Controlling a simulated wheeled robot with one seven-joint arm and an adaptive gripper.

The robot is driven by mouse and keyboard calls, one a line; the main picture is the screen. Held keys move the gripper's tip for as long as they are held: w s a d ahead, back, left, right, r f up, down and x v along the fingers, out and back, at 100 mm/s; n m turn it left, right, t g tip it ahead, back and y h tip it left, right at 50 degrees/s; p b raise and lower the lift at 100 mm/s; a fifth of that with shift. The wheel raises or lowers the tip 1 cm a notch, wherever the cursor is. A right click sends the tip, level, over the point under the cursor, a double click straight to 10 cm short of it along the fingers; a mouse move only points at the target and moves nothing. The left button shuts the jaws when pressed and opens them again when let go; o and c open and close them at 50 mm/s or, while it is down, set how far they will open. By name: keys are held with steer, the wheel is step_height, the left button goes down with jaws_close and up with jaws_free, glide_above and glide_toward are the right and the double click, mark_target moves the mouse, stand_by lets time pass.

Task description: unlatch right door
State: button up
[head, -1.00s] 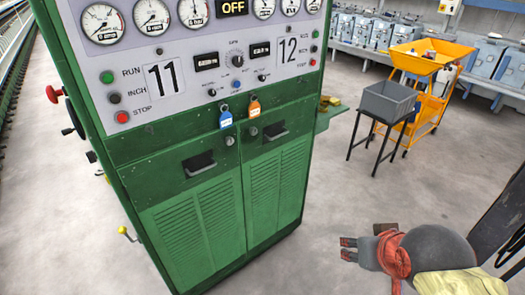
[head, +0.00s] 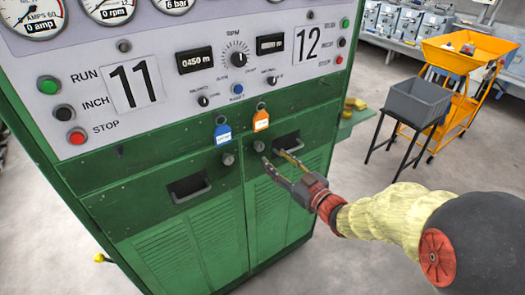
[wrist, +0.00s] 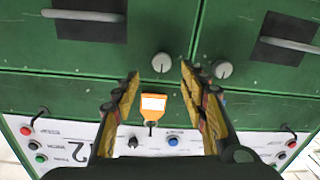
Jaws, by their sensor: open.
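The right door (head: 292,185) of the green cabinet is shut, with a recessed handle (head: 288,140) at its top. Its small grey latch knob (head: 259,146) sits near the top inner corner, just below an orange tag (head: 261,120). In the wrist view, which looks upside down, this knob (wrist: 162,62) lies between and just beyond the fingertips. My gripper (head: 273,158) is open and empty, in front of the right door's top. Its yellow-padded fingers (wrist: 160,72) straddle the knob's line without visible contact. The exact gap to the knob is unclear.
The left door's knob (head: 228,159) is close by; it shows beyond the right finger in the wrist view (wrist: 221,69). A blue tag (head: 222,134) hangs above it. A control panel (head: 170,85) is above. A grey bin (head: 418,100) and orange cart (head: 470,52) stand at right.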

mark_target(261, 148)
steer(key=b+x, duration=0.1)
steer(key=x, duration=0.6)
steer(key=shift+w+a, duration=0.2)
steer(key=shift+a, duration=0.2)
steer(key=c, duration=0.3)
steer(key=c, duration=0.8)
jaws_close()
